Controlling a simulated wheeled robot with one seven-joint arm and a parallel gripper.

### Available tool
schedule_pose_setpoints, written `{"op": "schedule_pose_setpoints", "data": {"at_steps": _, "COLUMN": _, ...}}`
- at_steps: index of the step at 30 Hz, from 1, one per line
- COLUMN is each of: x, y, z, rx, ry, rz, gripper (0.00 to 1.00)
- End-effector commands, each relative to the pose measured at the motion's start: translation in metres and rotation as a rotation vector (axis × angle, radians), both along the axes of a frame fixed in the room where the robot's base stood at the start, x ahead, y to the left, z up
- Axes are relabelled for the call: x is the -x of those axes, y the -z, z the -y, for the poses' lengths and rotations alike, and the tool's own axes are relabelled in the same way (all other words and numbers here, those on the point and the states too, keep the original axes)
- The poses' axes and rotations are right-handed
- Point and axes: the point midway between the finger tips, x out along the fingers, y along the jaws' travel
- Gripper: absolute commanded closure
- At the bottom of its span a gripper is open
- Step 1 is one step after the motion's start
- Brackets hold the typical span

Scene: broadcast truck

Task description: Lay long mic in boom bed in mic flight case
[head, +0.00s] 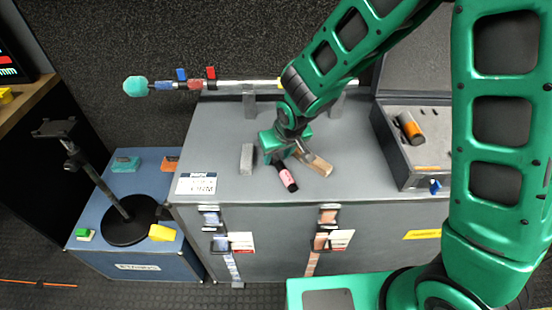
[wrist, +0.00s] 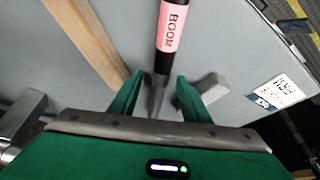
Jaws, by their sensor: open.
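The long mic (head: 287,177), black with a pink band, lies on the grey case top in the head view. In the wrist view the long mic (wrist: 172,28) shows its BOOM label and runs back between my fingers. My gripper (wrist: 160,80) is open, with one finger on each side of the mic's shaft; I cannot tell whether they touch it. In the head view my gripper (head: 279,156) is low over the mic's far end and hides it. The mic flight case (head: 424,163) stands open at the right. My arm hides part of it, and the boom bed is not clearly visible.
An orange and black mic (head: 409,127) is in the flight case. A wooden strip (head: 316,164) and a grey block (head: 246,158) flank the long mic. A boom pole (head: 235,86) crosses behind. A black stand (head: 125,215) is on the blue case at left.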

Motion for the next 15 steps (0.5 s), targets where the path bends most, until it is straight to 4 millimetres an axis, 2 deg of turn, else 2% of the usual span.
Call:
{"op": "schedule_pose_setpoints", "data": {"at_steps": 3, "x": -0.0022, "y": 0.0063, "z": -0.0007, "rx": 0.0, "ry": 0.0, "rz": 0.0, "gripper": 0.57}}
{"op": "schedule_pose_setpoints", "data": {"at_steps": 10, "x": -0.0026, "y": 0.0071, "z": -0.0011, "rx": 0.0, "ry": 0.0, "rz": 0.001, "gripper": 0.57}}
{"op": "schedule_pose_setpoints", "data": {"at_steps": 11, "x": -0.0026, "y": 0.0071, "z": -0.0011, "rx": 0.0, "ry": 0.0, "rz": 0.0, "gripper": 0.59}}
{"op": "schedule_pose_setpoints", "data": {"at_steps": 15, "x": -0.0025, "y": 0.007, "z": -0.001, "rx": 0.0, "ry": 0.0, "rz": 0.0, "gripper": 0.93}}
